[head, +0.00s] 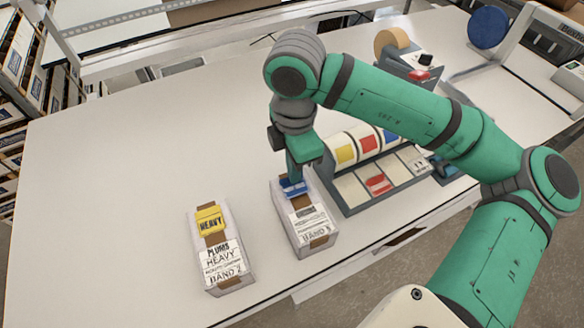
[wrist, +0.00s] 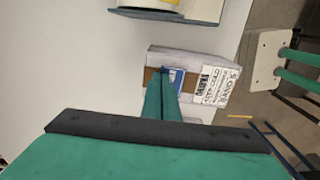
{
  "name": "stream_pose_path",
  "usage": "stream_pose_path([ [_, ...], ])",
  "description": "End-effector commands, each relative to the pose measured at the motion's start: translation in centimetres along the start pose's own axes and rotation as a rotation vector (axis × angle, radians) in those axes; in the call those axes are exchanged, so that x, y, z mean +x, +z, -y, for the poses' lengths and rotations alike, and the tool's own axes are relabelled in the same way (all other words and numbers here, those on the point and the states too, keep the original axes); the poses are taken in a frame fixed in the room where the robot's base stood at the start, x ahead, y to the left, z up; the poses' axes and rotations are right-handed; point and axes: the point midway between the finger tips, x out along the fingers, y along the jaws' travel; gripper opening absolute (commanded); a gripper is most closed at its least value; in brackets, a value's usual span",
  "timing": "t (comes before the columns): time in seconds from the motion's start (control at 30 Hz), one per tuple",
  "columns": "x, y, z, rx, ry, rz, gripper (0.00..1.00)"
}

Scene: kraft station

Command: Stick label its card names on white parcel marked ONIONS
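The white parcel (head: 321,240) nearest the label stand has brown tape and a printed card (head: 311,225). The card's small lines, including the parcel's name, are hard to read; its bottom line reads BAND with a digit. A blue label (head: 293,188) is at the far part of this parcel's top, over the tape. It also shows in the wrist view (wrist: 177,77). My gripper (head: 296,178) points down with its fingertips at the blue label. In the wrist view its fingers (wrist: 163,80) are together; whether they pinch the label is unclear.
Another white parcel (head: 236,272) stands to the left, with a yellow HEAVY label (head: 210,220) and a card reading PLUMS, HEAVY. The label stand (head: 345,205) to the right has yellow, red and blue rolls; a red label (head: 378,184) lies in front. The left table is clear.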

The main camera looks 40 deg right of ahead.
Motion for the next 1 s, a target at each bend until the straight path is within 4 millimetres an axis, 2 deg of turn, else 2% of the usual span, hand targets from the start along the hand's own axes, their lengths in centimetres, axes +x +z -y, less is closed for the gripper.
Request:
stream_pose_path([
  [1.0, 0.84, -0.23, -0.08, -0.005, 0.0, 0.0, 0.0],
])
